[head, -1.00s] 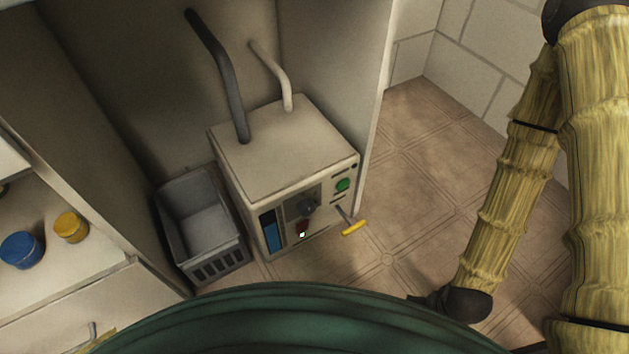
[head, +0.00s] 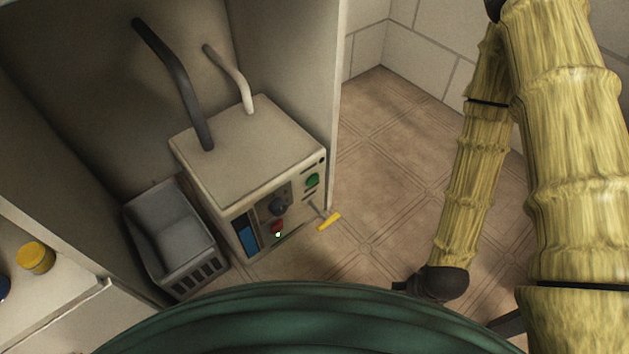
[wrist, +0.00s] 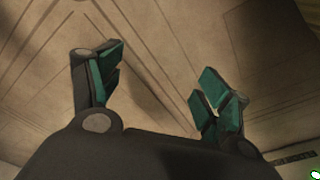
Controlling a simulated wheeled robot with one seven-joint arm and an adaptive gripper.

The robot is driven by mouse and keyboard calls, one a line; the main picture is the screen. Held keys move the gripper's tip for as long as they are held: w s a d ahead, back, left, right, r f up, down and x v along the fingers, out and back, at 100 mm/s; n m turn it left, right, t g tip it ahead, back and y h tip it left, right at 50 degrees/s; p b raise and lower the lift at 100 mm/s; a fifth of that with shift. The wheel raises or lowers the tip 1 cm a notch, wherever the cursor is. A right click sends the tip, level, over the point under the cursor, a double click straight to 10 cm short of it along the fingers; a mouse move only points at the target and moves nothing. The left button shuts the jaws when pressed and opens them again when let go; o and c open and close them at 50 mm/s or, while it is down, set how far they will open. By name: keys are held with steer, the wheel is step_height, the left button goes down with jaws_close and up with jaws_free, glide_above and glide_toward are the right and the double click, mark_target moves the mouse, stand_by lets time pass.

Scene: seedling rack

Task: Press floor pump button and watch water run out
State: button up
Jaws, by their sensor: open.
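The pump (head: 250,155) is a cream box on the floor inside an open cabinet bay. Its front panel has a green round button (head: 312,180), a dark knob (head: 279,204), a red part (head: 277,227) with a small bright green light, and a blue window (head: 247,236). A yellow-handled lever (head: 329,221) sticks out at the front right. In the wrist view my gripper (wrist: 160,78) is open and empty above the tiled floor. A green spot (wrist: 315,174), possibly the button, shows at that view's lower right edge. No running water shows.
A dark hose (head: 178,85) and a pale hose (head: 230,75) rise from the pump's top. A grey basket (head: 165,215) stands left of it. A shelf with a yellow jar (head: 35,257) is at left. Tiled floor (head: 385,150) right of the pump is clear.

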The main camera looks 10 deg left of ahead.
jaws_close()
stand_by(1.3)
